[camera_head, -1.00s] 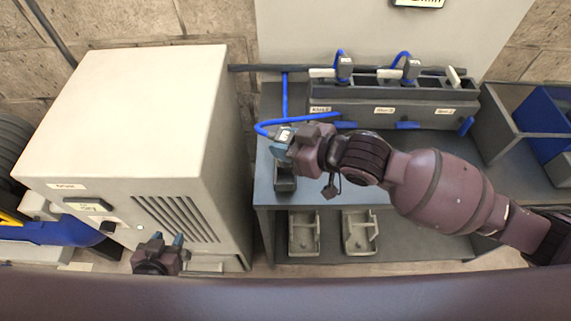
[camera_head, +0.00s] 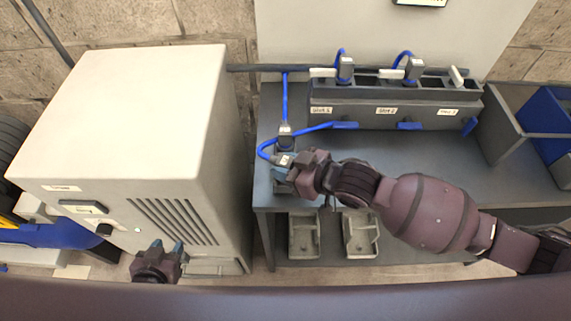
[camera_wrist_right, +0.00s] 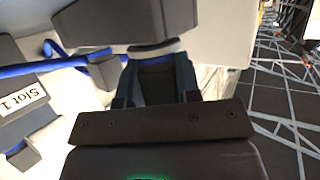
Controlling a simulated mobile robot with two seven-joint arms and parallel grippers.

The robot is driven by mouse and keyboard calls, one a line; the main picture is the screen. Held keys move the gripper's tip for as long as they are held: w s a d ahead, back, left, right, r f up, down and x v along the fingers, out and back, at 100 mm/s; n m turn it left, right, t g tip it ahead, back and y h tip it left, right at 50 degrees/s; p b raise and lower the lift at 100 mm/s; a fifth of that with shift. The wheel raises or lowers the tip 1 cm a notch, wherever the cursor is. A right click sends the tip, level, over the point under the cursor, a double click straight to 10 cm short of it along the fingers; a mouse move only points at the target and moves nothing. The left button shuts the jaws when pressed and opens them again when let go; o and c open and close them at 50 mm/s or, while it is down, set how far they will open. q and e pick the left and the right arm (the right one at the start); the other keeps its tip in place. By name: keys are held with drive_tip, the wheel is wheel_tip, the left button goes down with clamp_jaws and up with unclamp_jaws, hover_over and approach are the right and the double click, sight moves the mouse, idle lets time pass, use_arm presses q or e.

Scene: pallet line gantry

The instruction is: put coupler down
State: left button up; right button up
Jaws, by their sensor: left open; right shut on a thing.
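My right gripper (camera_head: 290,170) is shut on a dark coupler (camera_head: 284,160) with a pale label on top. It holds the coupler over the left end of the grey bench (camera_head: 440,165). A blue cable (camera_head: 263,148) loops beside the coupler toward the front of the slot rack. In the right wrist view, the dark coupler (camera_wrist_right: 158,80) sits between the fingers. The gripper hides its underside, so I cannot tell whether it touches anything below. My left gripper (camera_head: 167,249) is open and empty before the white cabinet.
The slot rack (camera_head: 395,116) stands at the back of the bench, with couplers in it. Two grey trays (camera_head: 304,240) (camera_head: 360,240) are on the lower shelf. The white cabinet (camera_head: 120,120) stands close on the left. The bench middle and right are clear.

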drive_tip(key=shift+f, duration=0.1)
drive_tip(key=o, duration=1)
drive_tip(key=shift+r, duration=0.2)
drive_tip(key=p+v, duration=0.1)
drive_tip(key=v, duration=1.1)
drive_tip(key=shift+f, duration=0.1)
